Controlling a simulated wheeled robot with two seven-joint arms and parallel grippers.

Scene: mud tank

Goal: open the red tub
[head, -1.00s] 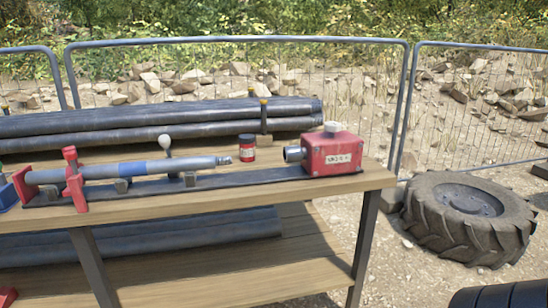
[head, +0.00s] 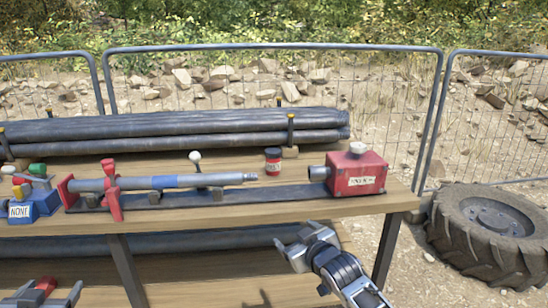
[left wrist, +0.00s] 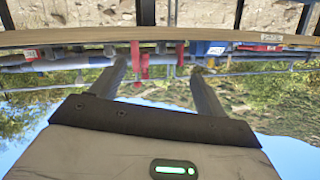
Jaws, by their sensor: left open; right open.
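The red tub (head: 273,161) is a small red jar with a dark lid and a pale label. It stands upright on the bench top, left of the red box, with its lid on. My left gripper (head: 48,294) is open at the lower left of the head view, far from the tub; its two fingers also show apart and empty in the left wrist view (left wrist: 160,85). My right gripper (head: 304,240) is open in front of the bench's front edge, nearer than the tub and apart from it. I cannot pick out the tub in the left wrist view.
A red box (head: 356,174) with a short pipe stub stands right of the tub. A long grey rod (head: 165,182) lies in red holders in front. Dark pipes (head: 180,131) lie behind. A blue box (head: 35,207) stands left, a tyre (head: 485,222) right on the ground.

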